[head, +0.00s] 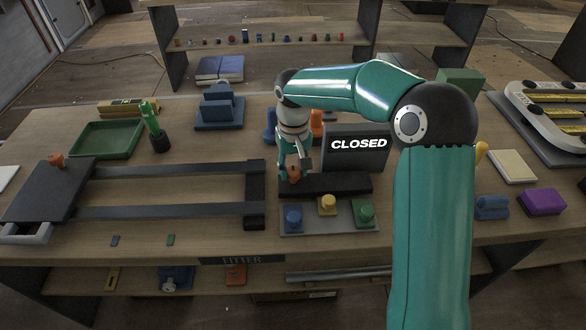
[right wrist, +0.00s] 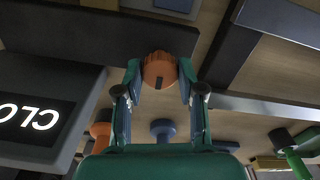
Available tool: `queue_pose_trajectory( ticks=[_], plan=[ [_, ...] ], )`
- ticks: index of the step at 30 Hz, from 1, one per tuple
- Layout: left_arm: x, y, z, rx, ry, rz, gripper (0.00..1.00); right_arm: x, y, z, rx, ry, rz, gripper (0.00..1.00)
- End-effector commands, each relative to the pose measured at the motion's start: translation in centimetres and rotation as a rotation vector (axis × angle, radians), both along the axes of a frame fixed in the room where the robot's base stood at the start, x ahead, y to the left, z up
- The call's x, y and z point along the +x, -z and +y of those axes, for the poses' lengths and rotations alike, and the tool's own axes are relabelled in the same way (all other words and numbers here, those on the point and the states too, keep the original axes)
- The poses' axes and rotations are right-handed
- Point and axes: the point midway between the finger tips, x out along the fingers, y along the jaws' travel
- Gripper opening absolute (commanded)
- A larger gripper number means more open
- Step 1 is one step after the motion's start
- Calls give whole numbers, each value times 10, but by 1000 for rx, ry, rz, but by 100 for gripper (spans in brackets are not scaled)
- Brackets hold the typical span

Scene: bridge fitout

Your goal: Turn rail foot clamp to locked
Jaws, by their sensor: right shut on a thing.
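An orange ribbed knob (head: 293,174) with a dark slot-like mark sits at the left end of a long dark block (head: 340,184), in front of the CLOSED sign; I take it for the rail foot clamp's knob. My right gripper (head: 289,165) reaches down onto it from above. In the right wrist view the knob (right wrist: 160,70) lies between the two fingertips of my right gripper (right wrist: 161,74), which are shut on it. No label showing a locked position can be read. My left gripper is not in view.
A dark CLOSED sign (head: 358,143) stands just behind the block. A grey plate (head: 328,228) with blue, yellow and green knobs lies in front. A dark sliding frame (head: 170,172) is to the left, with a green tray (head: 107,139) behind it.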

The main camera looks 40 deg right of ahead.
Motion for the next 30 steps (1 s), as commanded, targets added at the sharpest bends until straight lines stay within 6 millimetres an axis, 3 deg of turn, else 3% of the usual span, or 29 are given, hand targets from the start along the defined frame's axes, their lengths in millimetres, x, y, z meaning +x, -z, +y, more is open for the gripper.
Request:
queue_pose_trajectory(
  ticks=[18,19,23,30],
  plan=[
    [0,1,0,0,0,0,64,2,-2,0,-1,55,-8,4],
    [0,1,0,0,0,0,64,2,-2,0,-1,55,-8,40],
    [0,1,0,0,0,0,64,1,-2,0,0,54,-6,62],
    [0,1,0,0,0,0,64,1,-1,0,0,53,-3,64]
  ],
)
